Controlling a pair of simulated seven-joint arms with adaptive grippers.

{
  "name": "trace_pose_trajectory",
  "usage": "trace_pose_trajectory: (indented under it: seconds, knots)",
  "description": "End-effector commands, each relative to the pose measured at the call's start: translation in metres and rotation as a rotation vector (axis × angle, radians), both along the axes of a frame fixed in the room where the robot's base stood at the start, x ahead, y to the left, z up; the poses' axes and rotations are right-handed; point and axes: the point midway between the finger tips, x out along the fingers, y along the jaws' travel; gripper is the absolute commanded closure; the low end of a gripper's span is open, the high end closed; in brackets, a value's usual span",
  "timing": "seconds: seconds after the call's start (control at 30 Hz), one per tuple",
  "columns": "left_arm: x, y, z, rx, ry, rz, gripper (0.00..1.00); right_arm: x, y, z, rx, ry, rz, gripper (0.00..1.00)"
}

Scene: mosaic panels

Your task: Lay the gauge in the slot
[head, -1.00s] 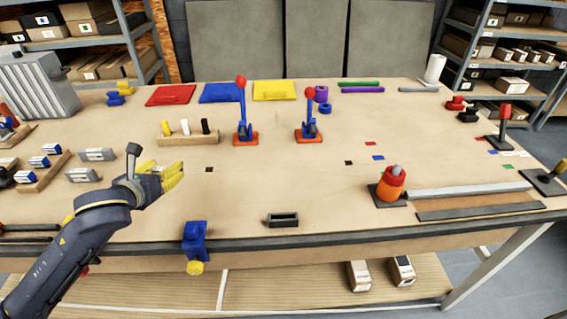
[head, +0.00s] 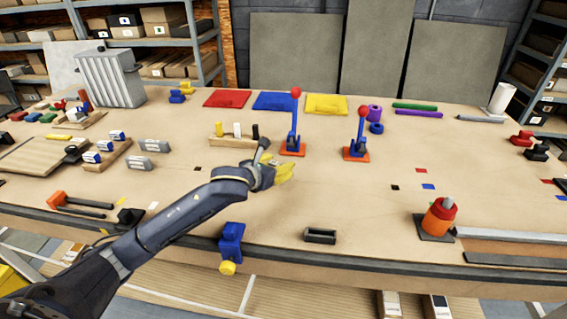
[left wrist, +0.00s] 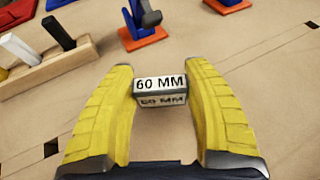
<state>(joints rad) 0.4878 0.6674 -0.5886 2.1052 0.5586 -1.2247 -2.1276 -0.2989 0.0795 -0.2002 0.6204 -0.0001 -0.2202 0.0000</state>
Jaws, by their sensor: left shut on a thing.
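My left gripper (head: 286,172) is above the middle of the table, shut on the gauge. In the left wrist view the gauge (left wrist: 160,91) is a small grey block with white faces marked "60 MM", held between the yellow fingers (left wrist: 163,100). A small dark tray with a hollow (head: 320,236), which looks like the slot, lies near the table's front edge, nearer and right of the gripper. It looks empty. My right gripper is not in view.
A wooden block with white, yellow and black pegs (head: 232,143) and two red-knobbed levers (head: 293,140) stand behind the gripper. A blue clamp (head: 231,240) is at the front edge. Table between gripper and tray is clear.

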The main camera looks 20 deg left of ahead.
Motion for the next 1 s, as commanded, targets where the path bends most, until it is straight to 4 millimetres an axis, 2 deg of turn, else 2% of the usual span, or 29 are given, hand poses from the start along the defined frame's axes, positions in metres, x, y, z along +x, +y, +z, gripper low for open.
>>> trace_pose_trajectory:
  seconds: [0.2, 0.73, 0.77, 0.9, 1.0]
  knots:
    - [0.000, 0.000, -0.016, -0.002, 0.000, 0.000, 0.94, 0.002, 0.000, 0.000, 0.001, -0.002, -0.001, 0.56]
    - [0.000, 0.000, -0.022, 0.001, -0.001, 0.000, 0.94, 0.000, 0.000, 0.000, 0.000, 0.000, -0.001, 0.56]
    - [0.000, 0.000, -0.022, 0.001, -0.001, 0.000, 0.44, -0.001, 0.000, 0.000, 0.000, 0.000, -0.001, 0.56]
    - [0.000, 0.000, -0.022, 0.001, -0.001, 0.000, 0.28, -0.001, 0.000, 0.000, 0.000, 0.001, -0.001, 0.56]
    - [0.000, 0.000, -0.022, 0.000, -0.001, 0.000, 0.26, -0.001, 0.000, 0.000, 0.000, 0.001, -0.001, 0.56]
